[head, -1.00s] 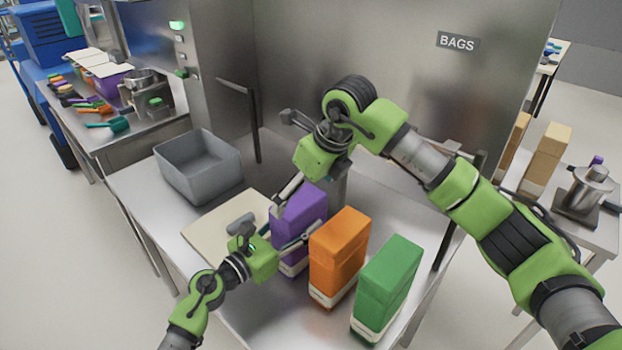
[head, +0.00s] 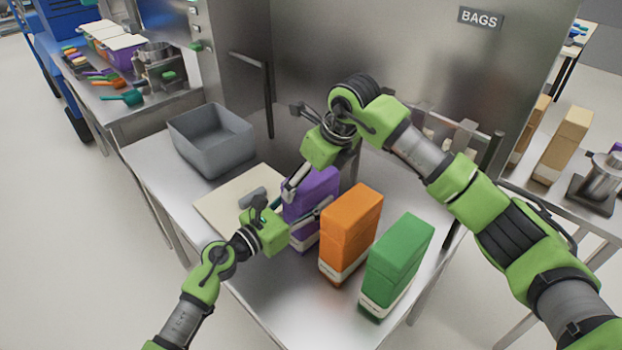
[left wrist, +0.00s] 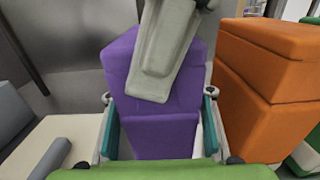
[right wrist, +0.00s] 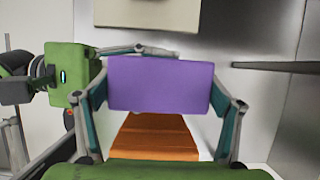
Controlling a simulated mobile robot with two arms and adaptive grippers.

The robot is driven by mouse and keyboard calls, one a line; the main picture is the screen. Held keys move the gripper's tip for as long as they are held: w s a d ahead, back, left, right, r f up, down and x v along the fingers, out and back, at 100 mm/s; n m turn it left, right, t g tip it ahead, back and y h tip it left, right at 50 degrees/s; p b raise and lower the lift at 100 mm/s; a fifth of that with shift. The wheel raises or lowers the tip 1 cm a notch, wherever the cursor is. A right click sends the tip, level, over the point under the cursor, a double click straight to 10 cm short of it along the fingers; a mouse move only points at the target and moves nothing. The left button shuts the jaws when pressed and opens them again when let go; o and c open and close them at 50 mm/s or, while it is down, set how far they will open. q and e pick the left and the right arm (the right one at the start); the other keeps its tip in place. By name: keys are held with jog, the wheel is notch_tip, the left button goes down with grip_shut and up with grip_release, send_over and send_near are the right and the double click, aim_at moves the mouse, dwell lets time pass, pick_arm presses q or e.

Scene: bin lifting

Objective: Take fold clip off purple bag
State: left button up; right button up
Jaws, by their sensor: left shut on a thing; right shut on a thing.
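The purple bag (head: 316,190) stands upright at the back of the row, partly covered by my grippers. My left gripper (head: 303,214) has its fingers on both sides of the bag's body. In the left wrist view its teal pads flank the purple bag (left wrist: 160,128). My right gripper (head: 306,185) reaches down from above onto the bag's upper part. In the right wrist view its pads hold the two sides of the purple top (right wrist: 160,84). A grey right finger (left wrist: 160,55) crosses in front of the bag in the left wrist view. I cannot make out the fold clip.
An orange bag (head: 350,230) and a green bag (head: 396,262) stand close to the right on the metal table (head: 290,305). A pale board (head: 222,208) lies left of the purple bag, with a grey bin (head: 212,140) behind it. A metal cabinet (head: 400,70) rises behind.

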aim_at(311, 175)
jog(key=shift+r, duration=0.2)
dwell(0.3)
jog(key=shift+r, duration=0.9)
jog(key=shift+r, duration=0.1)
jog(key=shift+r, duration=1.95)
pick_arm(q)
jog(key=o, duration=1.7)
